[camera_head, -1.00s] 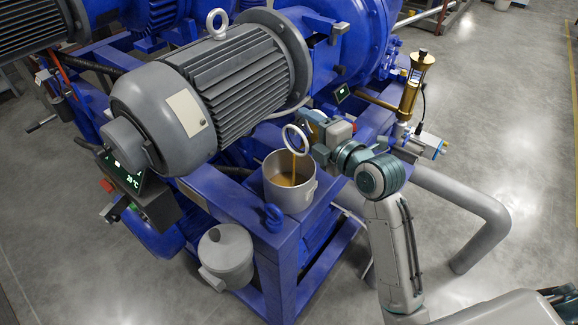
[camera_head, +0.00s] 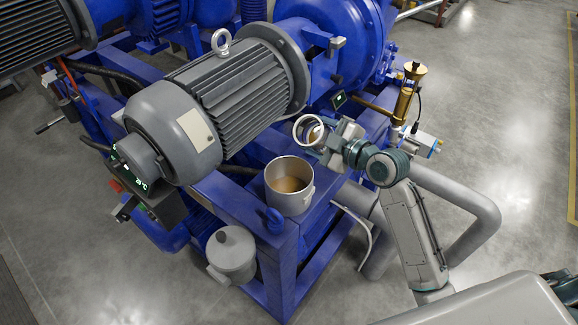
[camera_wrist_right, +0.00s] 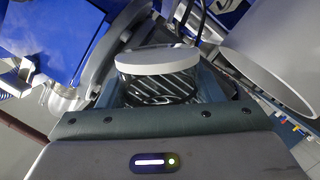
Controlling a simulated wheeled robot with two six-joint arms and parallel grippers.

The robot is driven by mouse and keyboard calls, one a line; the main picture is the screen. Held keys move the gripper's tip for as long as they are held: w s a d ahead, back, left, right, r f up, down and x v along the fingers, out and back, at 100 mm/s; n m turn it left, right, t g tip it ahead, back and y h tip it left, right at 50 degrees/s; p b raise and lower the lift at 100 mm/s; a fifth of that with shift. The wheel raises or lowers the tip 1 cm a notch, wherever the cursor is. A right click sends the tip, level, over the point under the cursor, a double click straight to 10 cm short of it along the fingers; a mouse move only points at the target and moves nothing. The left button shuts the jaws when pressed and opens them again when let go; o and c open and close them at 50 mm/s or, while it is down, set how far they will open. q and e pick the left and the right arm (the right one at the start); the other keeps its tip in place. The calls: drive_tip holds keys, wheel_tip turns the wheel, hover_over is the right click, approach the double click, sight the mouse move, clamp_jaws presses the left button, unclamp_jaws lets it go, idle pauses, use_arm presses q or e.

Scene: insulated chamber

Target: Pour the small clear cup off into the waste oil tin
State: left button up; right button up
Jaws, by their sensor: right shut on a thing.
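The small clear cup (camera_head: 308,130) is held by my right gripper (camera_head: 324,136), which is shut on it. The cup is tilted, with its pale round rim facing left and toward the camera, above and to the right of the waste oil tin (camera_head: 305,202). A little brown shows inside it; I cannot tell how much. In the right wrist view the cup (camera_wrist_right: 158,80) sits between the fingers, see-through below a white rim. The tin is an open grey metal pot, upright on the blue frame, with amber-brown liquid inside. No stream falls now. My left gripper is out of view.
A large grey motor (camera_head: 245,95) stands left of and behind the cup. A lidded grey pot (camera_head: 231,252) hangs beside the blue frame (camera_head: 277,245). A brass cylinder (camera_head: 403,104) and a thick grey pipe (camera_head: 465,205) are at the right.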

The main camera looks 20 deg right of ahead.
drive_tip(key=d+f+m+b, duration=0.1)
drive_tip(key=f, duration=0.1)
drive_tip(key=w+f+m+y+b, duration=0.1)
drive_tip(key=f+m+b, duration=0.1)
drive_tip(key=d+f+m+b, duration=0.1)
drive_tip(key=f+b, duration=0.1)
drive_tip(key=f, duration=0.1)
drive_tip(key=shift+w+d+g+y, duration=0.3)
drive_tip(key=shift+w+d, duration=0.05)
drive_tip(key=shift+d+f+m+b, duration=0.1)
drive_tip(key=shift+f+m+b, duration=0.5)
drive_tip(key=shift+b, duration=0.35)
drive_tip(key=shift+w+d+f+m+y, duration=0.15)
drive_tip(key=shift+w+d+m+y, duration=0.25)
drive_tip(key=shift+m, duration=0.3)
